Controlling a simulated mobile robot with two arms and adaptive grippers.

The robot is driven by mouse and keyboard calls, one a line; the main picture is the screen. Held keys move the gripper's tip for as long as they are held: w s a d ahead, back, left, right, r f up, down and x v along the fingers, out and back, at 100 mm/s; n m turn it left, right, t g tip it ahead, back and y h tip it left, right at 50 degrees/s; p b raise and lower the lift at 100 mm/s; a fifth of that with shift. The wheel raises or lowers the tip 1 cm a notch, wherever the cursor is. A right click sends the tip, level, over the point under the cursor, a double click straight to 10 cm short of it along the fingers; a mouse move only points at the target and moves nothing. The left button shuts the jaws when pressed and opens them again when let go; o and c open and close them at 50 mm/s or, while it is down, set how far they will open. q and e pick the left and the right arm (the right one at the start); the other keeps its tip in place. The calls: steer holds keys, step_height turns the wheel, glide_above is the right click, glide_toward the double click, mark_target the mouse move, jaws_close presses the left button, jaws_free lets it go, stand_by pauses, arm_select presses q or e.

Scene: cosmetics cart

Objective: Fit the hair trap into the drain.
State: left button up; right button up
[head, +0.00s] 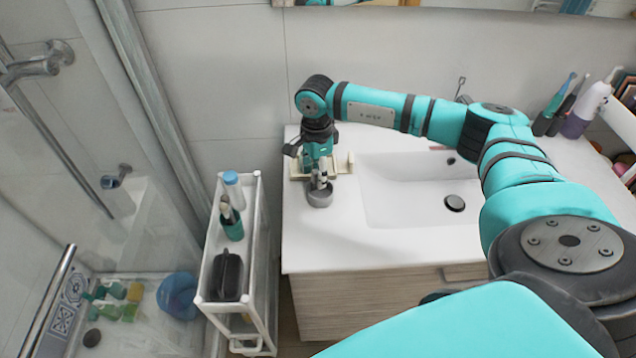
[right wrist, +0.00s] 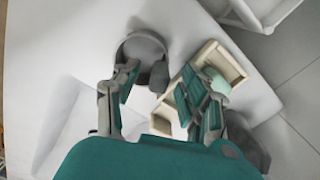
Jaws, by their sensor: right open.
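A small grey round cup, which looks like the hair trap (head: 319,198), sits on the white counter left of the basin. In the right wrist view the hair trap (right wrist: 141,46) has a raised grey part inside its rim. My right gripper (head: 319,178) points down at its rear edge; whether it touches cannot be told. In the right wrist view my right gripper (right wrist: 163,82) has its fingers apart, with part of the trap near the left finger. The drain (head: 454,202) is a dark round opening in the basin floor. My left gripper is out of view.
A pale soap tray (head: 344,166) stands right behind my right gripper, with a greenish soap (right wrist: 217,82) in it. The white basin (head: 400,207) is otherwise empty. A white cart (head: 258,245) with bottles stands left of the counter. Toothbrushes and bottles (head: 588,105) stand at the back right.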

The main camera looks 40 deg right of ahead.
steer(key=shift+f, duration=0.1)
steer(key=shift+c, duration=0.4)
jaws_close()
steer(key=shift+r+b, duration=0.5)
steer(key=shift+r, duration=0.1)
step_height(320, 180, up, 2)
steer(key=shift+r+b, duration=0.15)
steer(key=shift+b, duration=0.65)
steer(key=s+a+r+b, duration=0.1)
steer(key=s+a+b, duration=0.3)
steer(key=s+a, duration=0.4)
steer(key=shift+s+a+r+b, duration=0.15)
steer(key=shift+s+r+b, duration=0.15)
steer(key=shift+s, duration=2.6)
